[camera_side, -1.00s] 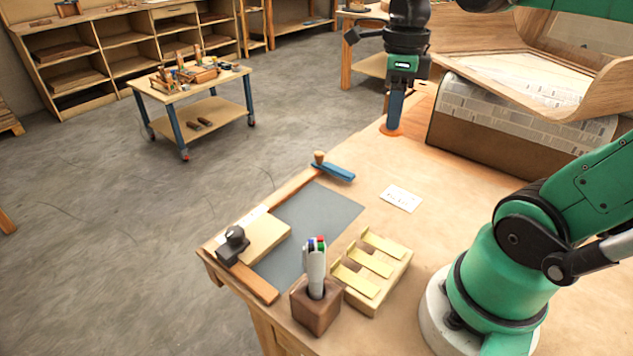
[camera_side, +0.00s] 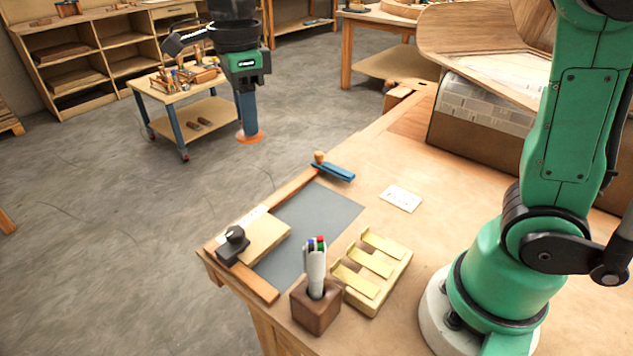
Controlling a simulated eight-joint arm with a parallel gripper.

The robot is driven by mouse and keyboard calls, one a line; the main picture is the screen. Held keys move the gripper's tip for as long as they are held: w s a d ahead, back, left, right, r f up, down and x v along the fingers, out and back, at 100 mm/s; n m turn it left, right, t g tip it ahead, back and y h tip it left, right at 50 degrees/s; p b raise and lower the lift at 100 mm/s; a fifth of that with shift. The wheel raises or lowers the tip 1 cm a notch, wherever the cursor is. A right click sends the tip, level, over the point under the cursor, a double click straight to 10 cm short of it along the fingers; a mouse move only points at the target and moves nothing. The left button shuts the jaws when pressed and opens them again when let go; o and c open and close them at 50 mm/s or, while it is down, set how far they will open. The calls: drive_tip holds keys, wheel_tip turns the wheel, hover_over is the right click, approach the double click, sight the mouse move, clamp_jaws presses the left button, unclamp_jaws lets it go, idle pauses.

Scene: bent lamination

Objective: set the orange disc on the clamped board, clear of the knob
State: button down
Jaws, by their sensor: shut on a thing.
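My gripper (camera_side: 248,132) hangs pointing down in the upper middle of the side view, shut on the orange disc (camera_side: 250,138). The disc is held flat at the lower tips, and in the picture it shows against the floor, beyond the bench's far edge. The pale wooden board (camera_side: 264,239) lies at the left front corner of the bench, partly on a grey mat (camera_side: 325,210). A black knob (camera_side: 233,242) of the clamp sits on the board's left end. The disc is well apart from the board and the knob.
A wooden block with several pens (camera_side: 316,303) stands in front of the mat, beside a tray with yellow strips (camera_side: 372,270). A white card (camera_side: 401,198) lies on the bench (camera_side: 430,230).

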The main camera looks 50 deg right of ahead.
sight(265, 229)
wheel_tip(265, 229, down, 18)
drive_tip(key=shift+r, duration=0.1)
idle(0.5)
drive_tip(key=c, duration=0.7)
unclamp_jaws()
wheel_tip(265, 229, up, 12)
drive_tip(key=s+d+n+t, duration=0.2)
drive_tip(key=n, duration=0.5)
drive_tip(key=s+d+n+t, duration=0.1)
drive_tip(key=s+n+t, duration=0.1)
drive_tip(key=n, duration=0.6)
drive_tip(key=s+d+f+n+t, duration=0.1)
drive_tip(key=s+d+n+t, duration=0.1)
drive_tip(key=n, duration=0.6)
drive_tip(key=shift+s+d+t, duration=0.2)
drive_tip(key=shift+s+t, duration=0.1)
drive_tip(key=shift+s, duration=0.2)
drive_tip(key=shift+s+d+t, duration=0.15)
drive_tip(key=shift+s+t, duration=0.15)
drive_tip(key=shift+s, duration=0.15)
